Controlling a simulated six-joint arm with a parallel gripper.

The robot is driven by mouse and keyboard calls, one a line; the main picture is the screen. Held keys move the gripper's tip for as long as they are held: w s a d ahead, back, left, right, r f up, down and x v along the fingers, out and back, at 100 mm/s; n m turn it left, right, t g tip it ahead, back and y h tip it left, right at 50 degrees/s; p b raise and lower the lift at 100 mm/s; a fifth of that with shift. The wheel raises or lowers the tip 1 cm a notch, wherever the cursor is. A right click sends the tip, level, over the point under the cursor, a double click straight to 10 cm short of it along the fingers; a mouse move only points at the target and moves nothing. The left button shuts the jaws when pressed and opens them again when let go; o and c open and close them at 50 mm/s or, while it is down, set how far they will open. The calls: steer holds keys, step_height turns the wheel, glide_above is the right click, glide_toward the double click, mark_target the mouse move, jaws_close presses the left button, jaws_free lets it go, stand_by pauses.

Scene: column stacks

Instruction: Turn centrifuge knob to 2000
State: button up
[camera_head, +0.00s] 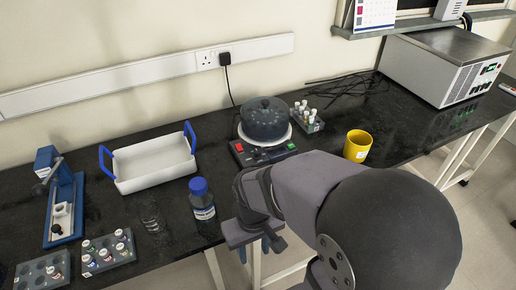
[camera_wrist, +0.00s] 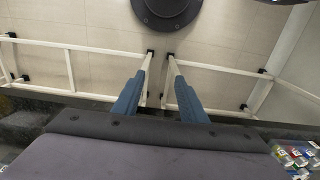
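The centrifuge (camera_head: 265,122) stands on the black bench in the head view, with a dark rounded lid closed on a white rim. The knob's scale and setting are too small to read. My gripper (camera_head: 262,248) is in front of the bench edge, below and apart from the centrifuge. In the wrist view my gripper (camera_wrist: 159,82) has its two blue fingers apart with nothing between them. The centrifuge does not show in the wrist view.
A blue-capped bottle (camera_head: 202,199) stands near the front edge, left of my gripper. A white tray with blue handles (camera_head: 152,162) is left of the centrifuge. A tube rack (camera_head: 307,118) and yellow cup (camera_head: 357,146) are to its right. A glass beaker (camera_head: 152,220) stands front left.

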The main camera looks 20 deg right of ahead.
steer(key=w+d+r+m+t+p, duration=0.1)
steer(key=w+r+m+p, duration=0.3)
steer(key=r+p, duration=0.45)
steer(key=w+d+r+m+t+p, duration=0.1)
steer(key=w+r+p, duration=0.55)
steer(key=p, duration=0.25)
steer(key=m+t+y, duration=0.1)
steer(key=m+y, duration=0.2)
steer(key=m, duration=1.8)
glide_toward(258, 151)
steer(key=f, duration=0.1)
steer(key=shift+w+a+m, duration=0.1)
steer(key=shift+m, duration=0.4)
steer(key=shift+f, duration=0.15)
steer(key=shift+p+x, duration=0.9)
steer(key=shift+x, duration=2.65)
jaws_close()
